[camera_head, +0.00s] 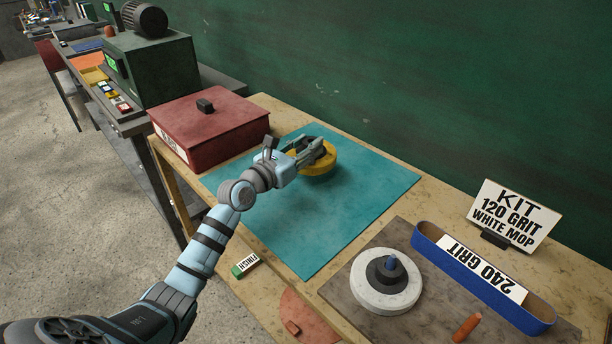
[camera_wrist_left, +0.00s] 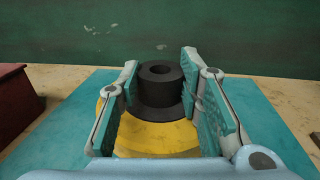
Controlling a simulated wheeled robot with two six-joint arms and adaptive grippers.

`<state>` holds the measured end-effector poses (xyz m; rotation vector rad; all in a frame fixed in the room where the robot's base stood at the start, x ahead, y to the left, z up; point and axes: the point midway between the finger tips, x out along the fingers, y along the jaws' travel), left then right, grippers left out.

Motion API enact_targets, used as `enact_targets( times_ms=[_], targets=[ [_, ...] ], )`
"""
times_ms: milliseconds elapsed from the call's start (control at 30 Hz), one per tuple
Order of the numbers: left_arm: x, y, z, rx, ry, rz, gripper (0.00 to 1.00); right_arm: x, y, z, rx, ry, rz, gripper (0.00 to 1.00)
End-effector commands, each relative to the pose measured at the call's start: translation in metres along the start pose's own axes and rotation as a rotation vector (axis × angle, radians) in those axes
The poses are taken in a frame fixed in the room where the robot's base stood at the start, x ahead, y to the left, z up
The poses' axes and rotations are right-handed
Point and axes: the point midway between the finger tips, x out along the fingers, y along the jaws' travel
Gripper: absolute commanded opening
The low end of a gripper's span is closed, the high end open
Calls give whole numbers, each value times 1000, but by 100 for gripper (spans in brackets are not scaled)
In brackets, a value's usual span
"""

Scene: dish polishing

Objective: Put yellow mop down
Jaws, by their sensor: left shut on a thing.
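The yellow mop (camera_head: 326,164) is a round yellow disc with a black hub, at the back of the teal mat (camera_head: 345,205). In the left wrist view, the yellow mop (camera_wrist_left: 150,138) lies below the fingers, its black hub standing up between them. My left gripper (camera_head: 308,148) is shut on the hub from the near side; it also shows in the left wrist view (camera_wrist_left: 160,75). The mop looks flat and at or very near the mat; I cannot tell whether it touches. My right gripper is not in view.
A red lidded box (camera_head: 209,130) stands left of the mat. A white mop (camera_head: 383,283), a blue belt marked 240 GRIT (camera_head: 480,285) and a kit sign (camera_head: 513,215) are at the right. A FINISH tag (camera_head: 246,265) lies at the front edge. The mat's middle is clear.

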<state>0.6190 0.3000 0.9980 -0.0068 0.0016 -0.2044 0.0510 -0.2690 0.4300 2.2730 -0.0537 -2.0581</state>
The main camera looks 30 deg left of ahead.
Motion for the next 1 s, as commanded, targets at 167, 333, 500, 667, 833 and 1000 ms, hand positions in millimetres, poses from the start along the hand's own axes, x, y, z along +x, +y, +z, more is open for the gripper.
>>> enact_targets(
  times_ms=[167, 333, 500, 667, 833, 1000],
  targets=[
    [0, 0, -31, -1, -2, 0, 0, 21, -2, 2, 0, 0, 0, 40],
    [0, 0, -58, 0, -2, -1, 0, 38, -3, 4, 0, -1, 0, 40],
    [0, 0, -54, 1, -3, -1, 0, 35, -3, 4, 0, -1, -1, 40],
    [0, 0, -57, 1, -1, -1, 36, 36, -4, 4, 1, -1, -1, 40],
    [0, 0, -56, 1, -1, -2, 53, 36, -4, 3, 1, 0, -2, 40],
    [0, 0, -56, 1, -2, -2, 53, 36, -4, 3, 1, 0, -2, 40]
  ],
)
